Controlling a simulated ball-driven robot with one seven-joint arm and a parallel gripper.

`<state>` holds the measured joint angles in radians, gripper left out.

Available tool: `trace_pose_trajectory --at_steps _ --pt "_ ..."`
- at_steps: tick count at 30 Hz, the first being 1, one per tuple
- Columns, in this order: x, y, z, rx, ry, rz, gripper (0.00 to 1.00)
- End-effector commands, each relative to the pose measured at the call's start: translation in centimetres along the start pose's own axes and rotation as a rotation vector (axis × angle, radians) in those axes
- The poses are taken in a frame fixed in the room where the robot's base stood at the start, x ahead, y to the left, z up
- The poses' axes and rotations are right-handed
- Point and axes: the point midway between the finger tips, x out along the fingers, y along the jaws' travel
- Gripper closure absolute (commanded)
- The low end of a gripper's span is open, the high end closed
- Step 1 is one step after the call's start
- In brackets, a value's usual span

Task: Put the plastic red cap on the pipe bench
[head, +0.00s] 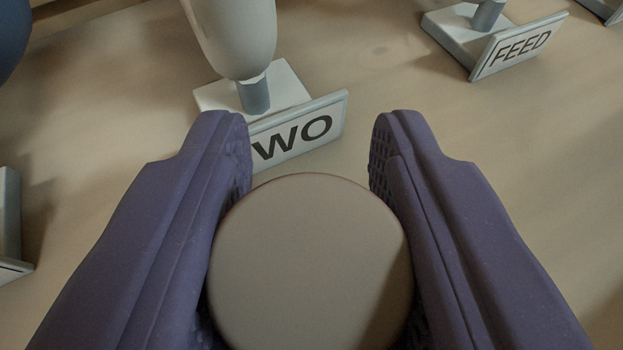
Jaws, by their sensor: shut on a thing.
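My gripper (311,135) has two purple fingers shut on a round, smooth, grey-beige thing (310,265), with a flat face towards the camera. The thing's sides and underside are hidden, and its lower edge is cut off by the frame. No red cap shows in this view. I cannot tell whether the pale tan surface (400,60) below is the pipe bench.
A "FEED" sign (520,48) stands at upper right. A dark blue thing (12,35) is at upper left. Bare surface lies between the stands.

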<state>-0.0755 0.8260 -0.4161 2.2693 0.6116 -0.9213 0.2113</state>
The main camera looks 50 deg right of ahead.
Motion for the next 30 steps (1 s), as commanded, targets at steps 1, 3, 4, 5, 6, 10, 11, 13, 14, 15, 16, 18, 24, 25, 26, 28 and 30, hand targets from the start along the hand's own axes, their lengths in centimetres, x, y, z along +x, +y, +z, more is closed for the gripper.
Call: trace_pose_trajectory --at_steps 1,3,4,5,6,10,11,13,14,15,16,18,24,25,26,28,30 --pt "0.5 0.0 1.2 -0.001 -0.001 0.001 1.0" --pt "0.7 0.0 1.8 0.0 -0.001 0.001 1.0" --pt "0.7 0.0 1.8 0.001 0.0 0.001 1.0" --pt "0.7 0.0 1.7 0.001 0.0 0.0 1.0" --pt "0.6 0.0 1.6 0.002 0.0 0.0 1.0" --pt "0.6 0.0 1.6 0.002 0.0 0.0 1.0" --pt "0.7 0.0 1.7 0.002 0.0 0.0 1.0" --pt "0.8 0.0 1.9 0.002 0.0 0.0 1.0" --pt "0.7 0.0 1.8 0.001 0.0 0.0 0.57" --pt "0.7 0.0 1.8 0.001 0.0 0.0 0.47" --pt "0.7 0.0 1.8 0.001 0.0 0.0 0.41" --pt "0.7 0.0 1.8 0.001 0.0 0.0 0.38" --pt "0.7 0.0 1.8 0.001 0.0 0.0 0.38" --pt "0.7 0.0 1.7 0.001 0.0 0.0 0.38" --pt "0.6 0.0 1.6 0.001 0.0 0.0 0.38" --pt "0.2 0.0 1.4 0.001 -0.001 -0.001 0.38" --pt "-0.9 -0.1 1.4 0.0 -0.001 -0.002 0.38"
